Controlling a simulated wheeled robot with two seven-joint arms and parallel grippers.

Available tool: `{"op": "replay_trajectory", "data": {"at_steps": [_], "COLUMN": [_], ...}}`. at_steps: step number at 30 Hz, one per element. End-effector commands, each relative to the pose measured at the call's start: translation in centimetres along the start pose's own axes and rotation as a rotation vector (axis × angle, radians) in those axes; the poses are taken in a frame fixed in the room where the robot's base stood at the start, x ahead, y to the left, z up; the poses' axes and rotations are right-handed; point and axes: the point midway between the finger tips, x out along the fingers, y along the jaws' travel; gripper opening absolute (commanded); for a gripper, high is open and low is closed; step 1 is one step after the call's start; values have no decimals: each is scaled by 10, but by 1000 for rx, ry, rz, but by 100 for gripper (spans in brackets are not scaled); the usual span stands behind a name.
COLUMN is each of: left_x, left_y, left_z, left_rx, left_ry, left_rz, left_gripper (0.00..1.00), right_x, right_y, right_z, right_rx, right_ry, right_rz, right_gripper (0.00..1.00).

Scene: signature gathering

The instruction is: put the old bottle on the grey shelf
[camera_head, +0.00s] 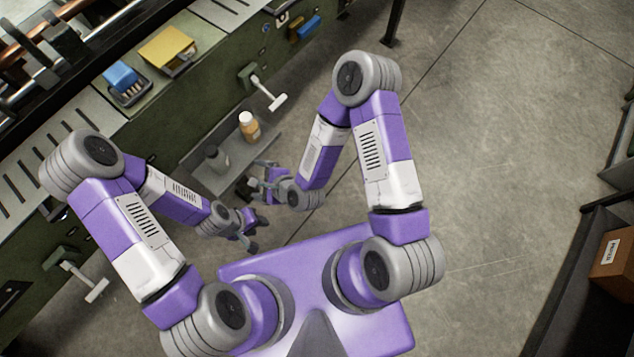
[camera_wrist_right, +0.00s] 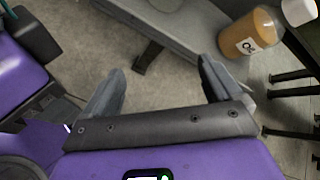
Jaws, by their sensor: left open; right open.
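The grey shelf (camera_head: 262,152) juts out low from the green machine in the head view, and its edge crosses the top of the right wrist view (camera_wrist_right: 187,32). An amber bottle with a white cap (camera_head: 250,128) stands on it, with a label showing in the wrist view (camera_wrist_right: 252,33). I cannot tell which one is the old bottle. My right gripper (camera_head: 254,181) is open and empty, just in front of the shelf. My left gripper (camera_head: 259,234) is open and empty, nearer my body.
The green machine bench (camera_head: 205,95) runs along the left, holding a yellow box (camera_head: 167,50) and a blue item in a dark holder (camera_head: 124,82). A white-ended lever (camera_head: 270,95) sticks out beyond the shelf. A brown box (camera_head: 612,255) sits far right.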

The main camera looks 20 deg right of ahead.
Motion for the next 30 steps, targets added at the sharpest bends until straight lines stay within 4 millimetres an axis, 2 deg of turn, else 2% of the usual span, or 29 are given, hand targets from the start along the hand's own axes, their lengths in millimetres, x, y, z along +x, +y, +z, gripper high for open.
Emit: {"op": "replay_trajectory", "data": {"at_steps": [1,3,8,15,21,30], "left_x": [0,0,0,0,0,0], "left_y": [0,0,0,0,0,0], "left_z": [0,0,0,0,0,0], "left_rx": [0,0,0,0,0,0], "left_ry": [0,0,0,0,0,0], "left_rz": [0,0,0,0,0,0], "left_gripper": [43,43,43,43,43,43], "right_x": [-2,-6,-23,-59,-80,-85], "right_y": [3,9,25,51,65,68], "right_z": [-16,-37,-81,-135,-155,-158], "right_rx": [-118,-293,-673,-1150,-1353,-1396], "right_ry": [34,67,89,-24,-143,-174], "right_rz": [42,113,300,579,698,720], "right_gripper": [92,92,92,92,92,92]}}
